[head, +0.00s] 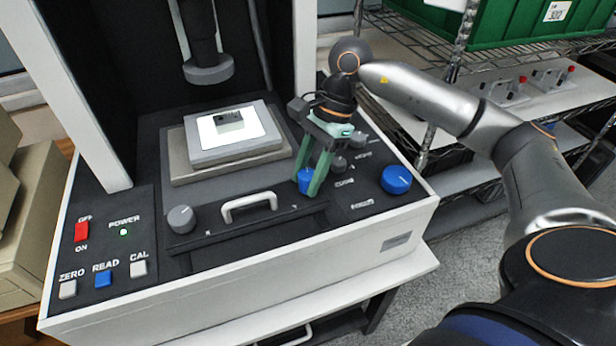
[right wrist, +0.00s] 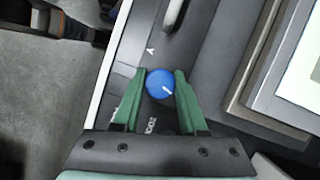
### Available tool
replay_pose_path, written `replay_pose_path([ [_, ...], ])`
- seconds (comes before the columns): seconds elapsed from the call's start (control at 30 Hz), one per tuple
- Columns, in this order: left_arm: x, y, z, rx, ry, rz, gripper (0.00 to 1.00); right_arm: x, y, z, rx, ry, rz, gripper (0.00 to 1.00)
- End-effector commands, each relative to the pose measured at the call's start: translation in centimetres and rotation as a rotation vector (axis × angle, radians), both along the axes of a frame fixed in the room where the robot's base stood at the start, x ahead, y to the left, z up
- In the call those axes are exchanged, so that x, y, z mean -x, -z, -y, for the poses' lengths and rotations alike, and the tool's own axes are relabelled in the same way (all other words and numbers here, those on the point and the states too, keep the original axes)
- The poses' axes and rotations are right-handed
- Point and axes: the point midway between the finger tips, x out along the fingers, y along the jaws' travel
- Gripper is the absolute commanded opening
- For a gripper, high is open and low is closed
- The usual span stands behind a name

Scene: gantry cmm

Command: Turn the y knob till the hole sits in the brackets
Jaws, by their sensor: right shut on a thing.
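The blue knob (head: 305,180) sits on the dark control panel at the right of the machine's handle. My right gripper (head: 314,190) has its green fingers around this knob from above. In the right wrist view the knob (right wrist: 160,84) lies between the two fingertips (right wrist: 160,88), with a white pointer mark on its top and a letter Y printed beside it. The small grey workpiece (head: 230,121) rests on the white stage plate (head: 205,145); its hole is too small to make out. No brackets or measuring display can be made out. My left gripper is not in view.
The probe column (head: 208,70) hangs above the stage. A white handle (head: 250,206), a grey knob (head: 181,219) and a larger blue knob (head: 396,179) stand on the panel. Zero, read and cal buttons (head: 103,278) are at left. A wire shelf with a green crate (head: 510,25) is behind.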

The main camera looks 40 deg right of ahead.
Motion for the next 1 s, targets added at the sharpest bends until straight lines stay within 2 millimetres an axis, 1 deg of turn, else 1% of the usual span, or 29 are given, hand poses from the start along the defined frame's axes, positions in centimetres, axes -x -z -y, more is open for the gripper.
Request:
replay_pose_path([
  [0.2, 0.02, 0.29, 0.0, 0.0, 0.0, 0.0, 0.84, -0.06, -0.08, -0.02, -0.001, -0.044, 0.003, 0.0],
  [0.63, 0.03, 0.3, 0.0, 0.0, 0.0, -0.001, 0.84, -0.05, -0.11, 0.0, 0.0, -0.05, 0.002, 0.0],
  [0.67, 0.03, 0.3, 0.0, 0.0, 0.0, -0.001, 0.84, -0.05, -0.11, 0.0, 0.0, -0.05, 0.003, 0.45],
  [0.9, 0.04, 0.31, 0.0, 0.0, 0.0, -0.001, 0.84, -0.03, -0.05, 0.0, 0.001, -0.049, 0.002, 0.72],
  [1.0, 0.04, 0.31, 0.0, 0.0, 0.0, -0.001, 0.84, -0.02, -0.04, 0.01, 0.001, -0.049, 0.001, 0.72],
])
